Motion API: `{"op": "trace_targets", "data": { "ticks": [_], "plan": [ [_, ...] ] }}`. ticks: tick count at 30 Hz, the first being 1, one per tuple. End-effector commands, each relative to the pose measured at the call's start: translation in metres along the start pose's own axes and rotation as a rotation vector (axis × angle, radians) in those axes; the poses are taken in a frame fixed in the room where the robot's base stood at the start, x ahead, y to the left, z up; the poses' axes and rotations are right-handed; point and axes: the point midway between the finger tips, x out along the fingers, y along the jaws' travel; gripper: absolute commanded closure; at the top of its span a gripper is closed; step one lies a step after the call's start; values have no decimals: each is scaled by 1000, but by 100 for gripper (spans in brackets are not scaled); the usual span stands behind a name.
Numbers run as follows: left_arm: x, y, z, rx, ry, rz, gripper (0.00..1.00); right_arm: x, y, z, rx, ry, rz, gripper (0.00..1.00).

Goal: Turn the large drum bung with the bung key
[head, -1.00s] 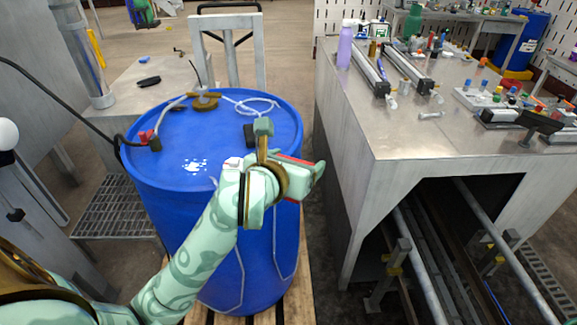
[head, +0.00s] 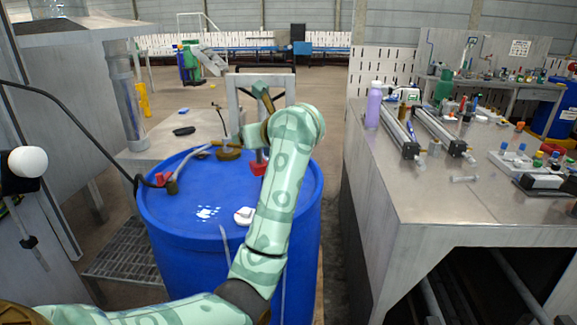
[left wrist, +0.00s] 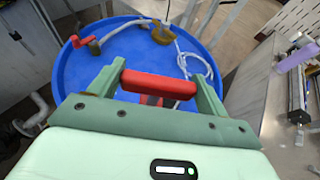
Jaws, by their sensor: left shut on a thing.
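The blue drum (head: 175,220) stands upright in front of me. My left gripper (head: 258,158) hangs over the right rear of its lid, largely behind my forearm. In the left wrist view, my left gripper (left wrist: 158,80) is shut on a red bar, the handle of the bung key (left wrist: 158,86). The red part of the key (head: 257,169) also shows below the gripper in the head view. The key's lower end is hidden, and I cannot tell whether it touches the lid. A white round cap (head: 244,215), possibly the bung, sits on the lid. My right gripper is not in view.
A brass fitting (head: 228,151) with a hose stands at the lid's rear, and a red-handled valve (head: 168,182) at its left. A metal bench (head: 430,190) with parts and a purple bottle (head: 373,105) is on the right. A gap separates drum and bench.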

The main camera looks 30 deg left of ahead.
Motion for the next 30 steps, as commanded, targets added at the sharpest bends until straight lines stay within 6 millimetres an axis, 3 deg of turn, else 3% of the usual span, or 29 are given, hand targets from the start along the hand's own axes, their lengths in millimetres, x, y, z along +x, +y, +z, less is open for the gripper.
{"op": "trace_targets", "data": {
  "ticks": [1,4,12,18,30],
  "plan": [
    [13,4,-4,-34,5,92,49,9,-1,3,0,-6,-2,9],
    [27,16,-8,-113,5,282,49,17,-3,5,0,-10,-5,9],
    [30,33,-26,-266,1,642,49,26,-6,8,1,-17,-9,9],
    [24,38,-34,-312,-2,753,49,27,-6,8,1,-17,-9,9],
    [23,39,-36,-317,-4,768,49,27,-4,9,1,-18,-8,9]
  ]
}}
